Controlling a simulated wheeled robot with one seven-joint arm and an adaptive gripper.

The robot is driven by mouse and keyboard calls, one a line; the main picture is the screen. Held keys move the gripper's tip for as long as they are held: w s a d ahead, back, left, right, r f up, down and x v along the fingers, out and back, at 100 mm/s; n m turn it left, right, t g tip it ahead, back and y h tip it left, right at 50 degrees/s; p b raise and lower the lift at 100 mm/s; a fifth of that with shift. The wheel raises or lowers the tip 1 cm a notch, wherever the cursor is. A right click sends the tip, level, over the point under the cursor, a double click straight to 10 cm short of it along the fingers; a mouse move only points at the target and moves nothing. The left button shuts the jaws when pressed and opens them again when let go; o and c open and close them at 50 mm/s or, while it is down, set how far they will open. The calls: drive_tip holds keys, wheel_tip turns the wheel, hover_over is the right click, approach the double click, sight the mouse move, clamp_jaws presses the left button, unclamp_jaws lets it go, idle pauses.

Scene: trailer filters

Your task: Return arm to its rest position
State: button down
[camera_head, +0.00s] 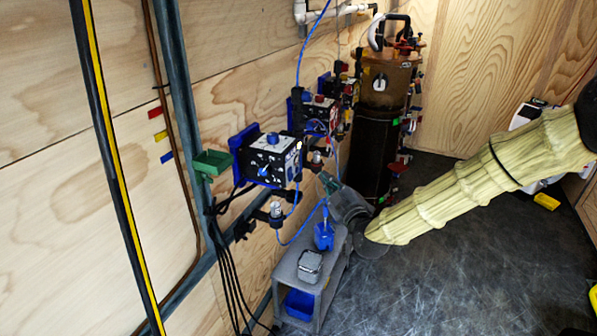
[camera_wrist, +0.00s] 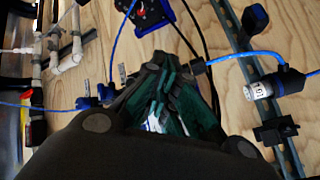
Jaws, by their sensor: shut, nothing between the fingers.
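My arm, in a ribbed pale-yellow sleeve, reaches from the right edge of the head view down and left. My gripper (camera_head: 327,181) is at its end, above the far end of a grey bench and close to the wall equipment. In the wrist view my gripper (camera_wrist: 157,85) shows dark fingers with green pads brought together. It is shut and holds nothing. The fingers point toward the plywood wall. Thin blue tubes pass near the fingers, and I cannot tell whether they touch.
Control boxes (camera_head: 272,159) with blue backs line the wall. The grey bench (camera_head: 284,273) carries a blue cup (camera_head: 324,236) and a grey container (camera_head: 310,265); a blue bin (camera_head: 299,304) sits below. A tall dark cylinder (camera_head: 371,150) stands behind. The floor (camera_head: 450,270) at right is mostly clear.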

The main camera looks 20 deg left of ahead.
idle(0.4)
drive_tip(key=s+d+f+m+g+h, duration=0.25)
drive_tip(key=s+d+f, duration=0.4)
drive_tip(key=f, duration=0.45)
drive_tip(key=s+d+f+m+g+h, duration=0.2)
drive_tip(key=s+d+f+m, duration=0.2)
drive_tip(key=s+d+f, duration=0.45)
drive_tip(key=s+d+f+m+g+h, duration=0.25)
drive_tip(key=s+d+f, duration=0.2)
drive_tip(key=f, duration=0.85)
drive_tip(key=s+d+f+m+g+h, duration=0.2)
drive_tip(key=s+d+m, duration=0.1)
drive_tip(key=s+d, duration=0.5)
drive_tip(key=s+d+f+m+g+h, duration=0.1)
drive_tip(key=s+d+f+m+g, duration=0.1)
drive_tip(key=s+d, duration=0.6)
drive_tip(key=s+d+f+m+g+h, duration=0.2)
drive_tip(key=s+d, duration=0.6)
drive_tip(key=s, duration=0.5)
wheel_tip(320, 180, down, 2)
drive_tip(key=m+g, duration=0.1)
drive_tip(key=m, duration=0.1)
drive_tip(key=shift+f+m+h, duration=0.25)
drive_tip(key=shift+m+h, duration=0.05)
drive_tip(key=shift+w, duration=0.1)
idle(0.7)
